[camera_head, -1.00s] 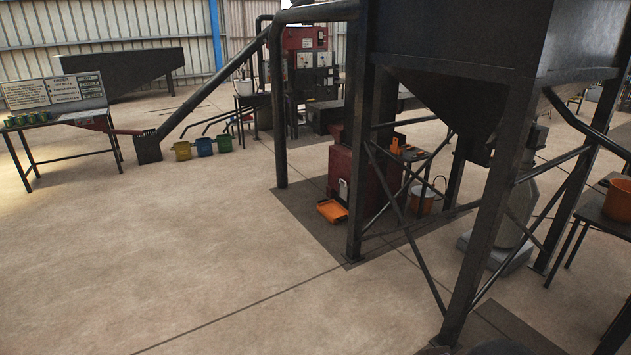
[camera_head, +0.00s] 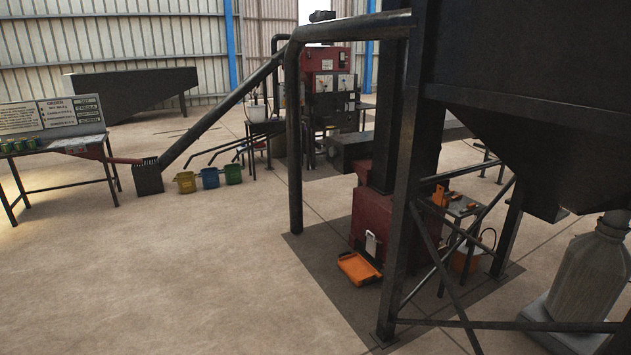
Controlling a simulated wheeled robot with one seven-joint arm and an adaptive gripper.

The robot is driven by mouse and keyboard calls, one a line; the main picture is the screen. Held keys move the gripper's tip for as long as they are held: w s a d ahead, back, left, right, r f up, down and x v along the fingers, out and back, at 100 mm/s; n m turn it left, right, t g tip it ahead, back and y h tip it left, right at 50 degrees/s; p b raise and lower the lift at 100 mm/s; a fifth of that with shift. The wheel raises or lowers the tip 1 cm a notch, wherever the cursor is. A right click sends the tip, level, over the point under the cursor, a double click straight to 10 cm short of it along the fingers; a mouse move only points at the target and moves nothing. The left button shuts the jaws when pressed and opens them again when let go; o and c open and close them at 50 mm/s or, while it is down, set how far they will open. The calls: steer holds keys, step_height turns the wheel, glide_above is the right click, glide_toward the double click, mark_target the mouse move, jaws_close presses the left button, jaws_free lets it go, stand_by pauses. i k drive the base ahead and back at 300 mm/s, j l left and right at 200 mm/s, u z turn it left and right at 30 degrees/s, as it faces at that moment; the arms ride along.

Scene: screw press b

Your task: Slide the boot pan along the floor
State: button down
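An orange shallow pan (camera_head: 359,268), which looks like the boot pan, lies on the dark floor mat. It sits just in front of the red machine base (camera_head: 385,222), near a small pale plate low on that base. Its handle end points up and left. My gripper is not in the head view, so I cannot see whether it is open or shut.
A black frame leg (camera_head: 399,230) with cross braces stands just right of the pan. A thick black pipe post (camera_head: 294,150) stands behind left. Yellow, blue and green buckets (camera_head: 209,178) stand farther back. The concrete floor (camera_head: 180,270) at the left is clear.

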mark_target(360, 272)
steer(key=i, duration=2.25)
steer(key=i+j, duration=0.1)
steer(key=i, duration=2.15)
steer(key=i+z, duration=0.55)
steer(key=i+j, duration=0.05)
